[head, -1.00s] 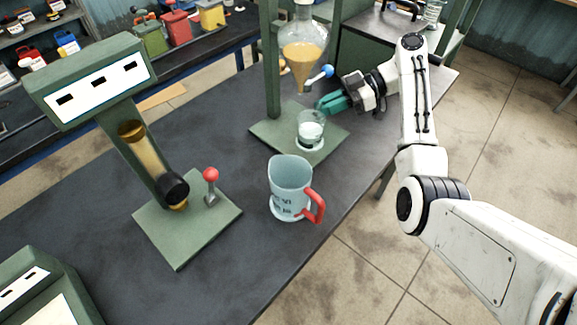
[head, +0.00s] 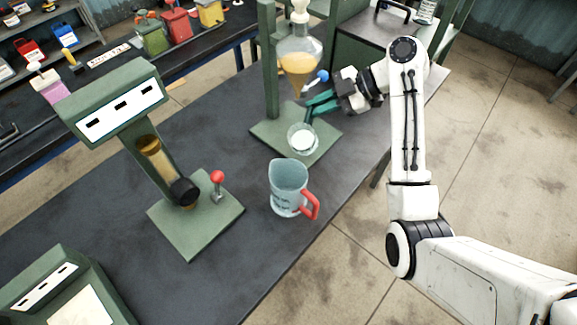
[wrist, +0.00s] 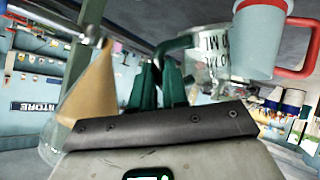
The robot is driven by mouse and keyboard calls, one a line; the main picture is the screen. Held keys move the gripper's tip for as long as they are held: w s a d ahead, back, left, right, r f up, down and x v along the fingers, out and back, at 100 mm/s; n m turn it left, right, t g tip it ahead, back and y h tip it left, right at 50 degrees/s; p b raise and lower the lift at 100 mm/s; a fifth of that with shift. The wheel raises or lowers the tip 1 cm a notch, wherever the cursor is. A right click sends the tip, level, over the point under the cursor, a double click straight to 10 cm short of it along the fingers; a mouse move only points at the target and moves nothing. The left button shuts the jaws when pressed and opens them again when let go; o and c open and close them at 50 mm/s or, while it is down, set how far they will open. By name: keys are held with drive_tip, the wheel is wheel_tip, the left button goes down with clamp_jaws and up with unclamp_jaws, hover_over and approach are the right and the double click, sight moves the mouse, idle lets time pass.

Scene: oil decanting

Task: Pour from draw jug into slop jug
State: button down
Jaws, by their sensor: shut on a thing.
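The draw jug, which I take to be the small clear glass one (head: 302,139), shows by the funnel stand in the head view, pale inside. My gripper (head: 312,108) has green fingers shut on it, seemingly at its handle. In the wrist view the jug (wrist: 212,62), with dark markings, is beside my fingers (wrist: 160,85). The slop jug, which I take to be the larger grey-blue one with a red handle (head: 288,188), stands upright on the bench, nearer the camera than my gripper. It also shows in the wrist view (wrist: 262,42). Its contents are hidden.
A glass funnel of amber liquid (head: 299,66) with a blue-knobbed tap hangs above a green stand base (head: 268,133), close to my gripper. A green column device (head: 120,105) with a red-knobbed lever stands left of the slop jug. The bench (head: 250,235) is bare in front.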

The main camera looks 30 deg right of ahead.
drive_tip(key=shift+n+t+h, duration=0.4)
drive_tip(key=shift+n+h, duration=0.1)
drive_tip(key=r, duration=0.1)
drive_tip(key=s+a+r, duration=0.1)
drive_tip(key=a+r+p, duration=0.1)
drive_tip(key=shift+s+r, duration=0.2)
drive_tip(key=shift+s, duration=0.05)
drive_tip(key=shift+s+a+r+n+h, duration=0.2)
drive_tip(key=shift+a+r+n+h, duration=0.1)
drive_tip(key=shift+r+h, duration=0.15)
drive_tip(key=shift+s+r+t, duration=0.1)
drive_tip(key=shift+r+t, duration=0.1)
drive_tip(key=shift+t, duration=0.1)
drive_tip(key=shift+s+a+f+n+h+b, duration=0.1)
drive_tip(key=shift+s+a+n+h+b, duration=0.2)
drive_tip(key=shift+b, duration=0.1)
drive_tip(key=shift+t, duration=0.3)
drive_tip(key=shift+a, duration=0.15)
drive_tip(key=shift+s+a+r+n+t+h+b, duration=0.95)
drive_tip(key=shift+a+r+b, duration=0.2)
drive_tip(key=shift+b, duration=0.7)
drive_tip(key=shift+s+a+r, duration=0.1)
drive_tip(key=shift+s+a, duration=0.15)
